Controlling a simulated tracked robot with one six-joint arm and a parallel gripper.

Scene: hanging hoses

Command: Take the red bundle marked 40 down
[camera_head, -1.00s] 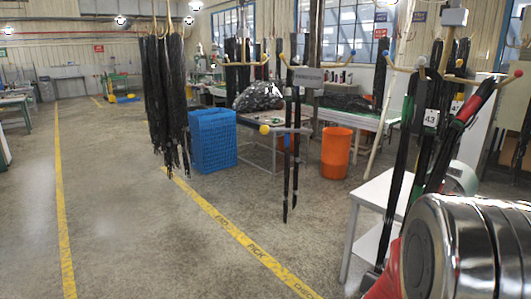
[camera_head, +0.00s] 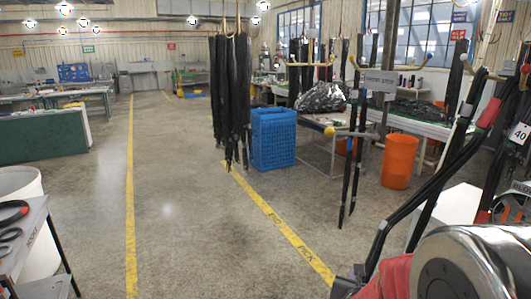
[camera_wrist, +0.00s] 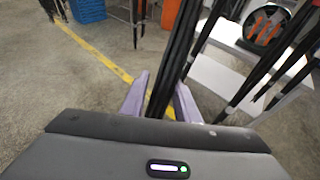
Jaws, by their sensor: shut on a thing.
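My gripper (camera_wrist: 161,88) shows in the wrist view with its two pale purple fingers on either side of a black hose bundle (camera_wrist: 176,48); it is shut on this bundle. In the head view a long black bundle with a red band (camera_head: 490,112) slants from the upper right down to my arm at the lower right. A white tag marked 40 (camera_head: 519,133) shows at the right edge; I cannot tell which bundle it is fixed to. My fingers are hidden in the head view.
Other black bundles (camera_head: 231,95) hang left of a blue crate (camera_head: 273,140). A stand with yellow-tipped arms (camera_head: 352,130) holds dark strips. An orange bin (camera_head: 398,162) stands behind. More bundles hang at right. The floor at left centre is free; a table (camera_head: 30,240) stands at far left.

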